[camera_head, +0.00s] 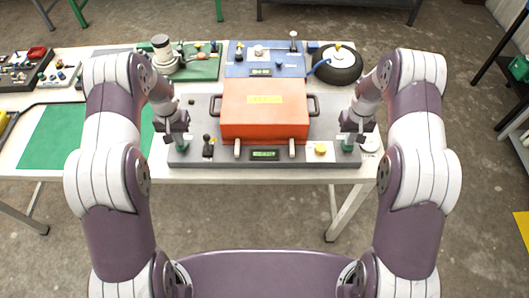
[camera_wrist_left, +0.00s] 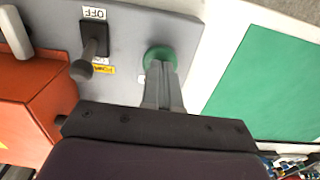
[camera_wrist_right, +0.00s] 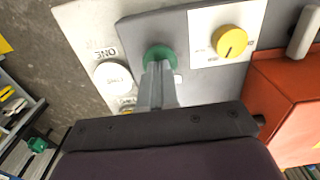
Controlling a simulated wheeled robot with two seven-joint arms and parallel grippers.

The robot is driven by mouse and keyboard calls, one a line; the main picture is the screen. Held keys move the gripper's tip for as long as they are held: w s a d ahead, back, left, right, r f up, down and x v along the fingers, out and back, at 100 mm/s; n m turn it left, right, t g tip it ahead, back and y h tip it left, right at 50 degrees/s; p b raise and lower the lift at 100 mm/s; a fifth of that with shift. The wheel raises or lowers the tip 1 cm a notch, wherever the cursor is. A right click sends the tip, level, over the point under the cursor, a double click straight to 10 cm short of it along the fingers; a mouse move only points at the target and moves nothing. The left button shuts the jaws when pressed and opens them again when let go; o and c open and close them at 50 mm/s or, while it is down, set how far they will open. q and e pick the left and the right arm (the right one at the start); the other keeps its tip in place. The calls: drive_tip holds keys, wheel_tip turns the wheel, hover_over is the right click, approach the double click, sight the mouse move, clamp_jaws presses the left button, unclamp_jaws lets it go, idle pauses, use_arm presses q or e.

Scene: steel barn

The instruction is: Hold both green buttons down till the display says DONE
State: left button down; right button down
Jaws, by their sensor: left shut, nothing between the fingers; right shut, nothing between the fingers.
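The left green button (camera_head: 183,148) is at the left front of a grey panel. It also shows in the left wrist view (camera_wrist_left: 157,53). My left gripper (camera_head: 180,138) is shut and empty, with its fingertips over that button and seemingly on it. The right green button (camera_head: 347,148) is at the right front, and shows in the right wrist view (camera_wrist_right: 158,54). My right gripper (camera_head: 351,138) is likewise shut and empty, fingertips at the button. How far either button is pressed cannot be told. The display (camera_head: 264,154) is lit green; its text is too small to read.
An orange press-like box (camera_head: 264,120) with side handles stands between my grippers. A black lever switch (camera_head: 208,145) is right of the left button. A yellow knob (camera_head: 320,149) is left of the right button. A white round part (camera_wrist_right: 113,78) sits beside the right button.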

use_arm(q)
drive_tip(key=shift+f, duration=0.2)
use_arm(e)
drive_tip(key=shift+f, duration=0.15)
use_arm(q)
drive_tip(key=shift+f, duration=0.5)
use_arm(e)
drive_tip(key=shift+f, duration=0.55)
idle(1.1)
